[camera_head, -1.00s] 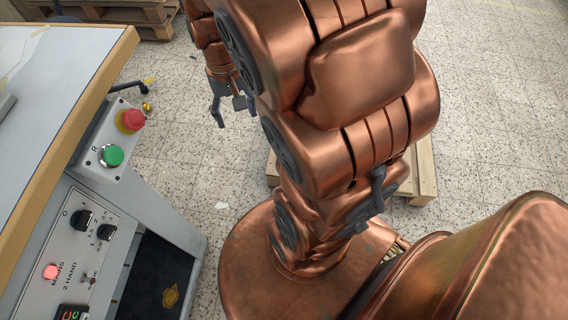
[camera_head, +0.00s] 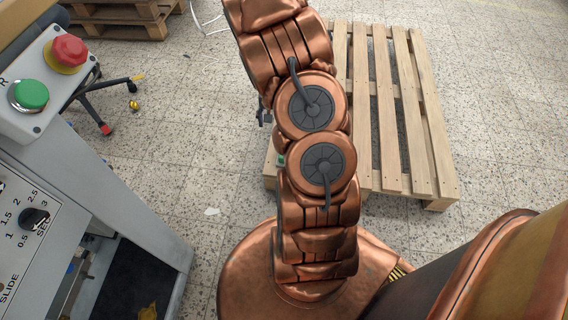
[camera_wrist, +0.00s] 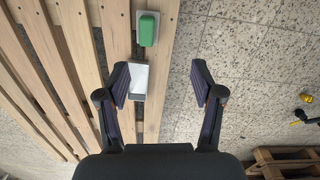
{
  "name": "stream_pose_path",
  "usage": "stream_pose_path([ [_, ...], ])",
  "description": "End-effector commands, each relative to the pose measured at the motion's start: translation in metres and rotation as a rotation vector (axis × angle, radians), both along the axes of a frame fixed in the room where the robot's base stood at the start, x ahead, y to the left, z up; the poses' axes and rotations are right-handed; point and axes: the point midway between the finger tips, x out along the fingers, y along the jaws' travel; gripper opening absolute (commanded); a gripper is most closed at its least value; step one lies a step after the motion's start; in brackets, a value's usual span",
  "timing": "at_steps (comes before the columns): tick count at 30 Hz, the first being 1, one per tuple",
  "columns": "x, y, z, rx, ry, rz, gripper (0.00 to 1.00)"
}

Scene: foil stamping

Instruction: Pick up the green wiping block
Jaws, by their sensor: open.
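The green wiping block (camera_wrist: 148,30) shows in the wrist view near the top, with a pale grey border around it. It sits over the slats of a wooden pallet (camera_wrist: 112,30). My gripper (camera_wrist: 160,82) is open and empty, its two fingers wide apart. The block is ahead of the fingertips, slightly left of midway between them, and apart from both. In the head view my arm hides most of the area around my gripper. A small green patch (camera_head: 281,159) shows beside my arm at the pallet's left edge; I cannot tell for sure that it is the block.
A small white item (camera_wrist: 138,78) lies beside the left finger in the wrist view. In the head view the pallet (camera_head: 437,150) lies on the speckled floor behind my arm. A machine panel with red and green buttons (camera_head: 30,94) stands at the left. Open floor lies between them.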

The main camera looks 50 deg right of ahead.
Motion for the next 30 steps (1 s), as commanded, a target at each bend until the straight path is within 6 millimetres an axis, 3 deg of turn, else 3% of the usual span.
stream_pose_path([
  [1, -0.003, -0.01, -0.036, 0.002, 0.004, -0.021, 0.67],
  [3, -0.004, -0.021, -0.068, 0.0, 0.0, -0.049, 0.67],
  [9, -0.007, -0.046, -0.133, -0.005, -0.014, -0.108, 0.67],
  [13, -0.009, -0.053, -0.153, -0.008, -0.019, -0.127, 0.67],
  [30, -0.008, -0.052, -0.196, -0.009, -0.021, -0.132, 0.67],
])
